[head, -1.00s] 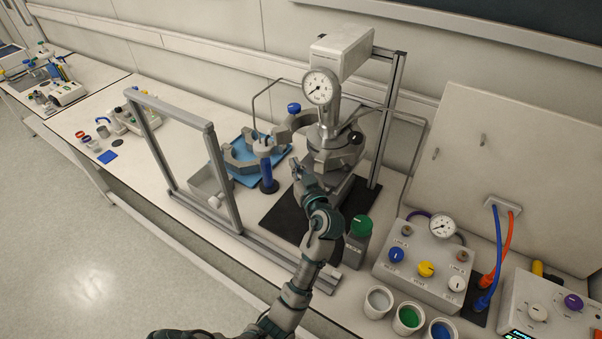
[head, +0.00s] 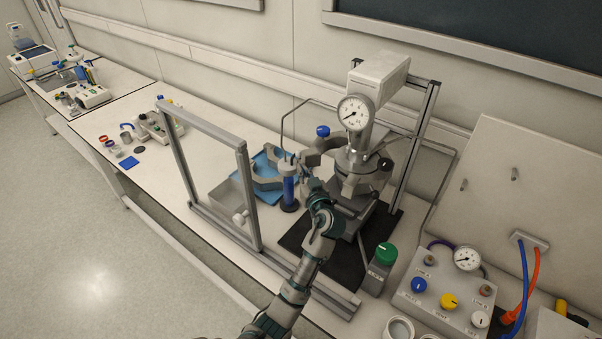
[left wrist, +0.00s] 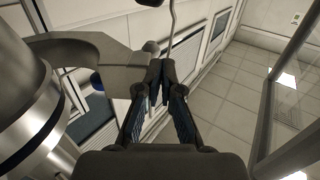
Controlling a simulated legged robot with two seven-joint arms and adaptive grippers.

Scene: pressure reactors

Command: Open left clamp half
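The pressure reactor (head: 357,165) stands on a black mat under a round gauge (head: 356,113). In the left wrist view, a grey clamp piece (left wrist: 85,52) reaches from the metal vessel (left wrist: 30,110) toward my fingers. My left gripper (head: 311,187) is in front and left of the reactor, below the clamp half. In the left wrist view its fingers (left wrist: 161,78) are together, beside the clamp piece's end, with nothing seen between them. Contact is unclear. My right gripper is out of view.
A blue bottle-like post (head: 289,188) stands just left of my gripper. Behind it, more grey clamp parts (head: 262,180) lie on a blue tray (head: 270,158). A metal frame (head: 247,200) stands further left.

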